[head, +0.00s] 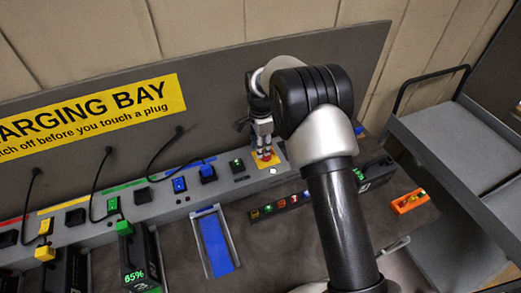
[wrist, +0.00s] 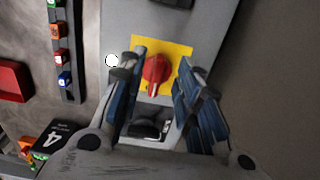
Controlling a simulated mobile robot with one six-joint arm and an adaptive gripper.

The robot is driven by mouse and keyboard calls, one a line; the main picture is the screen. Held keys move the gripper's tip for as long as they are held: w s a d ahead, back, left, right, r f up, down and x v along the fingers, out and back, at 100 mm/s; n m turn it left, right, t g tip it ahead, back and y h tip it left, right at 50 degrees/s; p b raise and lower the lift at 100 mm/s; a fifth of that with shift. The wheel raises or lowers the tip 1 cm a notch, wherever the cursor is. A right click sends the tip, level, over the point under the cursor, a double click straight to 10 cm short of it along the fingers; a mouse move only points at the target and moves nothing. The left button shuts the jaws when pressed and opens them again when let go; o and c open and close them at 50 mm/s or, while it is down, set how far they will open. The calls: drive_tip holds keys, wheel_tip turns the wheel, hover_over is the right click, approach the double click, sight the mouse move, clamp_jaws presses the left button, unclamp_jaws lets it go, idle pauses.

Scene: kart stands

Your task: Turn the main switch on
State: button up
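The main switch is a red rotary knob (wrist: 155,70) on a yellow plate (wrist: 178,50) at the right end of the grey charging strip. Its handle points toward the bottom of the wrist view. The yellow plate also shows in the head view (head: 258,165), where my gripper hides part of the knob. My gripper (wrist: 161,70) is open, with one blue-padded finger on each side of the knob. Gaps show between the knob and both fingers. In the head view my gripper (head: 264,147) points down over the plate. A round white lamp (wrist: 112,60) sits beside the plate.
The charging strip (head: 165,205) carries several sockets, coloured plugs and cables. Batteries (head: 138,258) and an empty blue-floored bay (head: 215,245) stand in front. A rack of small coloured blocks (head: 280,205) lies near my arm. A grey cart (head: 450,140) stands at right.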

wheel_tip(320, 180, up, 9)
drive_tip(key=shift+r, duration=0.15)
idle(0.5)
drive_tip(key=s+d+r+n+t+b, duration=0.1)
drive_tip(key=s+d+r+n, duration=0.25)
drive_tip(key=s+r, duration=0.4)
drive_tip(key=s+d+r+n+t+b, duration=0.1)
drive_tip(key=s+d+r+n, duration=0.2)
drive_tip(key=s+d+r, duration=0.35)
drive_tip(key=s+d+f+n+t+b, duration=0.1)
drive_tip(key=s+d+n, duration=0.1)
drive_tip(key=s, duration=0.9)
drive_tip(key=s+d+f+n+t+b, duration=0.1)
drive_tip(key=s+n, duration=0.4)
drive_tip(key=s, duration=0.6)
drive_tip(key=shift+s+d+t, duration=0.25)
drive_tip(key=shift+d+t, duration=0.05)
drive_tip(key=shift+d, duration=0.45)
drive_tip(key=shift+a, duration=0.15)
